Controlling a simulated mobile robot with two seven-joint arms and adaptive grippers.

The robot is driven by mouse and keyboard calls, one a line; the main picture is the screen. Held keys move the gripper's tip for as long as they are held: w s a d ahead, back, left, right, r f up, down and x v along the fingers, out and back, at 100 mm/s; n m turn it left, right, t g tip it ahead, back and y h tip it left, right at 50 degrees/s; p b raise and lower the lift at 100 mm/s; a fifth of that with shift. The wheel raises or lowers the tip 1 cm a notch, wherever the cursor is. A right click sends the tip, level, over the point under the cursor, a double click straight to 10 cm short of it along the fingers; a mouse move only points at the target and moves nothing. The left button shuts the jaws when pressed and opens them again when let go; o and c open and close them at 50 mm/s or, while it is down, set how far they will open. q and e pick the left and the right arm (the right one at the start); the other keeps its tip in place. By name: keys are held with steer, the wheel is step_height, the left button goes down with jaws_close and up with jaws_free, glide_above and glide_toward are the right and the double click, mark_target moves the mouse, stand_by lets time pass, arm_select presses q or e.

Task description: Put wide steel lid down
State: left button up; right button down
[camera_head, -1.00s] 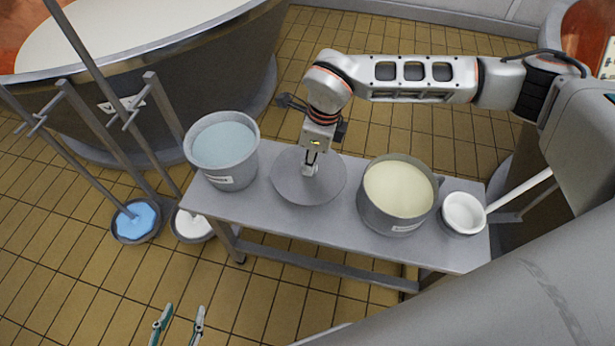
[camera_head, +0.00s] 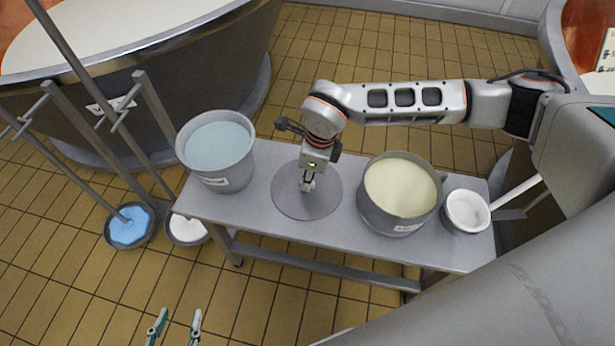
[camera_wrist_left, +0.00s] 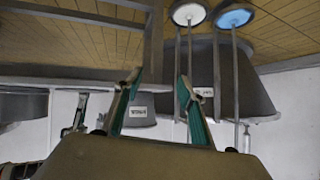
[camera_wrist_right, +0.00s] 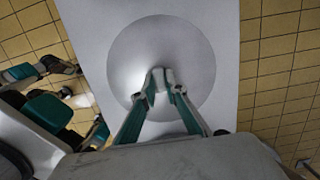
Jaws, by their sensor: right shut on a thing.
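The wide steel lid (camera_head: 326,196) is a flat grey disc over the middle of the steel bench (camera_head: 262,230), between the bucket and the pot. My right gripper (camera_head: 307,184) is above it and shut on its small central handle. In the right wrist view the lid (camera_wrist_right: 190,60) is level with the bench top, and the fingers (camera_wrist_right: 160,88) close around the handle. The lid is on or very near the bench top; I cannot tell if it touches. My left gripper (camera_head: 176,324) is open and empty over the floor, away from the bench.
A grey bucket of pale blue liquid (camera_head: 217,145) stands left of the lid. A pot of cream-coloured liquid (camera_head: 400,188) stands close on its right, with a small white bowl (camera_head: 467,211) beyond.

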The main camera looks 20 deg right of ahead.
mark_target(314, 183)
steer(key=c, duration=2)
jaws_free()
steer(key=shift+c, duration=0.2)
arm_select(q)
steer(key=shift+s+f, duration=0.25)
steer(key=shift+f, duration=0.05)
arm_select(e)
steer(key=r, duration=0.1)
steer(key=r+p, duration=0.1)
steer(key=r, duration=0.3)
steer(key=shift+d, duration=0.25)
arm_select(q)
steer(key=shift+s+a+r+p, duration=0.2)
steer(key=shift+a+p, duration=0.35)
steer(key=shift+p, duration=0.65)
arm_select(e)
step_height(314, 183, up, 7)
steer(key=s+d, duration=0.1)
